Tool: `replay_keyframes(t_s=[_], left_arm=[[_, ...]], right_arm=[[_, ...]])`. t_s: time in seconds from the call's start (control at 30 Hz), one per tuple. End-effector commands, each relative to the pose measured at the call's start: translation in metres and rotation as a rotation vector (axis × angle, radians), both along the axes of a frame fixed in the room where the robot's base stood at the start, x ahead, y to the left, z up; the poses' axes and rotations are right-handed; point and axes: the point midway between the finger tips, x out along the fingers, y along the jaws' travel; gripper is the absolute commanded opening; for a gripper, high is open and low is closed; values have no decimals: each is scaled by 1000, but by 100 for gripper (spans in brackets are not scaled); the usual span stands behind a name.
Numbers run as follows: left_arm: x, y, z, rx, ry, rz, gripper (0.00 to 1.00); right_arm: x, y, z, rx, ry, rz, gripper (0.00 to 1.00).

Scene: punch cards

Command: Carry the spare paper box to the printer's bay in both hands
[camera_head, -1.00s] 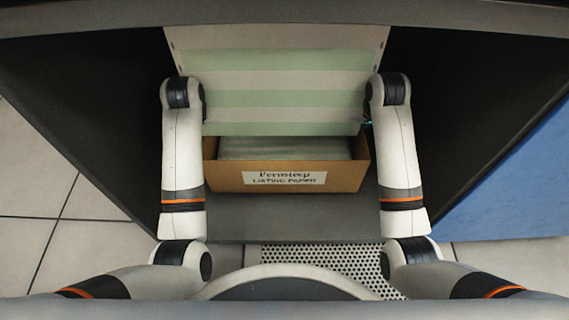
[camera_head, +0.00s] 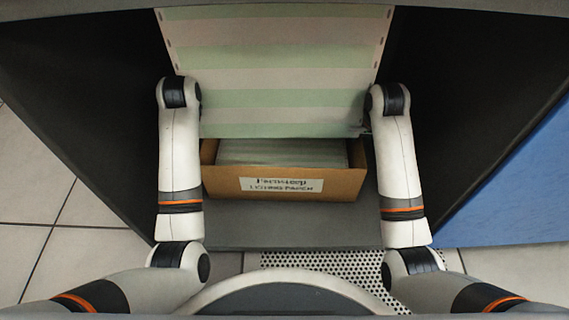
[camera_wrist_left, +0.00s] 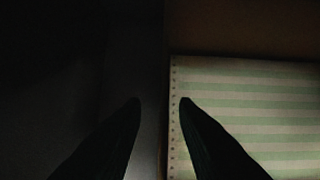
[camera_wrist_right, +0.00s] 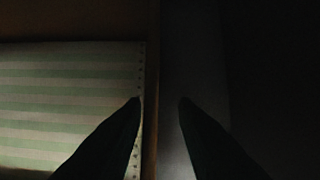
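The paper box (camera_head: 220,187) is an open brown carton with a white label and a stack of listing paper inside. In the head view it sits low in the dark bay, between my arms. My right gripper (camera_head: 364,129) is near its right side, mostly hidden by the arm. In the right wrist view my right gripper (camera_wrist_right: 160,101) has its fingers apart, astride the box's side wall (camera_wrist_right: 152,80). In the left wrist view my left gripper (camera_wrist_left: 159,100) also has its fingers apart, astride the opposite wall (camera_wrist_left: 164,125). My left gripper is hidden in the head view.
A striped green and white paper sheet (camera_head: 275,65) hangs over the back of the box. Dark panels (camera_head: 460,100) stand close on both sides. A perforated plate (camera_head: 310,262) lies in front, with floor tiles (camera_head: 90,260) at left.

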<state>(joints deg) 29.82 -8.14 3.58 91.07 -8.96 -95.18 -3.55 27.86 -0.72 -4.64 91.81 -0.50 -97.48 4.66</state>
Motion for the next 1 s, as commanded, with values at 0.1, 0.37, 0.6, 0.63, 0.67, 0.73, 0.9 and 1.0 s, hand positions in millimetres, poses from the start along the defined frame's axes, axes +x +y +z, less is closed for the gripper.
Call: replay_keyframes(t_s=[0.1, 0.37, 0.6, 0.63, 0.67, 0.73, 0.9, 1.0], left_arm=[[-16, -9, -37, -12, 45, -10, 27], [-20, -9, -15, -8, 32, -11, 27], [-29, -7, 29, -3, 10, -8, 27], [-30, -7, 34, -2, 7, -7, 27], [-31, -7, 39, -1, 5, -7, 27], [-34, -7, 50, 0, 0, -7, 27], [-37, -5, 70, 4, -8, -4, 27], [-38, -4, 76, 6, -10, -3, 27]], right_arm=[[0, 1, -11, 2, -2, 1, 26], [1, 2, -11, 2, -4, 2, 26], [1, 2, -11, 3, -4, 2, 26], [1, 2, -11, 3, -4, 2, 26], [1, 2, -11, 3, -4, 2, 26], [1, 2, -10, 3, -4, 2, 26], [1, 2, -8, 3, -4, 2, 26], [0, 2, -6, 3, -5, 2, 26]])
